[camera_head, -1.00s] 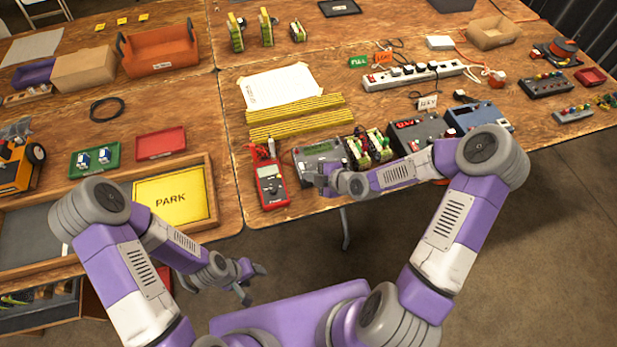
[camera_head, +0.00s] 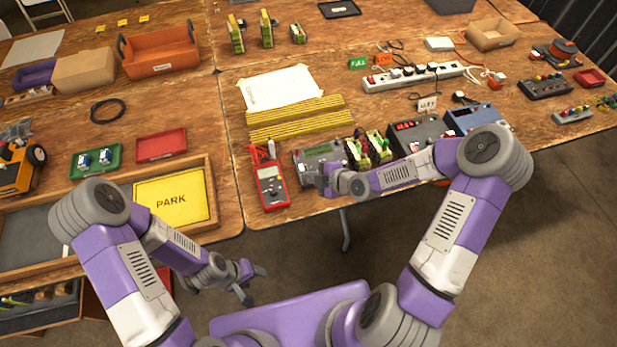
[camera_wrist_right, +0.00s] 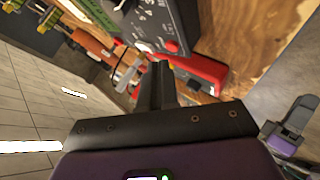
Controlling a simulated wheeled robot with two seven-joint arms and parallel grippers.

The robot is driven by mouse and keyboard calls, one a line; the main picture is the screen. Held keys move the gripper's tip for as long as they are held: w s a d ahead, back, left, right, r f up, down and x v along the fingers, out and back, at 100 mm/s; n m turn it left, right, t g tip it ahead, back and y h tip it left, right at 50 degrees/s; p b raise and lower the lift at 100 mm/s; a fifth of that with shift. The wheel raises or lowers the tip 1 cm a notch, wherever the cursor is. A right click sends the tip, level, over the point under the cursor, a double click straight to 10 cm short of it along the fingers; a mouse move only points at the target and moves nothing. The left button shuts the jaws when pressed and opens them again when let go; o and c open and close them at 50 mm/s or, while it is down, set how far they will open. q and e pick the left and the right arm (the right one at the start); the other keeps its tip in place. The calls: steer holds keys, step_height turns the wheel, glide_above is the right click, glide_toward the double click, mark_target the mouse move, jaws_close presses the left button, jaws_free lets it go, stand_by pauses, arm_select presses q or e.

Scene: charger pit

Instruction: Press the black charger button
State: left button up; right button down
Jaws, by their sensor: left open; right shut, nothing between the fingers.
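A grey charger box (camera_head: 312,154) with a greenish display stands at the table's front edge. My right gripper (camera_head: 322,180) is shut and empty at its front side; whether it touches is unclear. In the right wrist view, the closed dark fingers (camera_wrist_right: 158,82) point at the charger's panel (camera_wrist_right: 142,22), which carries a dial and a red button (camera_wrist_right: 172,46). A black button cannot be made out clearly; the fingers and blur cover part of the panel. My left gripper (camera_head: 252,284) is open and empty, low in front of the table.
A red multimeter (camera_head: 270,185) lies just left of the charger and also shows in the right wrist view (camera_wrist_right: 203,72). Green-and-yellow battery packs (camera_head: 368,148) stand to its right, then a dark box with a red display (camera_head: 418,130) and a blue box (camera_head: 478,118).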

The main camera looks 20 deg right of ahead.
steer(key=shift+r, duration=0.1)
steer(key=r+p, duration=0.1)
steer(key=r, duration=0.1)
steer(key=s+r+p, duration=0.1)
steer(key=r+p, duration=0.1)
steer(key=shift+r, duration=0.4)
stand_by(0.9)
